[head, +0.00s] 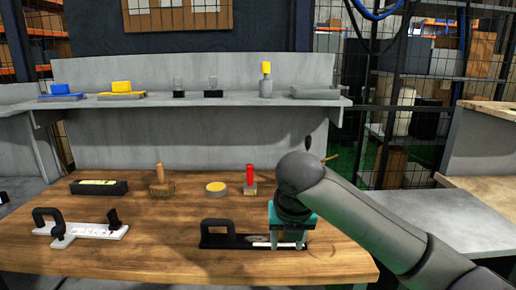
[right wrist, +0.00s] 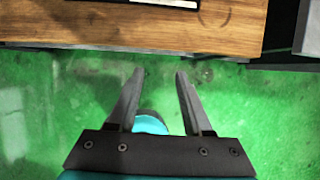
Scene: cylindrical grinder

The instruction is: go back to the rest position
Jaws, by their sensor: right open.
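My right gripper (head: 287,236) reaches in from the right in the head view, at the right part of the wooden table (head: 150,265). It overlaps the right end of a black fixture (head: 222,240) with a handle. In the right wrist view its two fingers (right wrist: 159,76) are apart with nothing between them. Green floor shows between and around the fingers, and the table edge (right wrist: 120,40) lies beyond the tips. My left gripper is in neither view.
A white fixture with black handles (head: 85,231) lies at the table's left. A black box (head: 98,187), a wooden-handled brush (head: 160,183), a yellow-topped disc (head: 216,188) and a red-handled brush (head: 250,182) stand behind. A grey shelf (head: 220,101) carries several items. A grey bench (head: 455,212) stands right.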

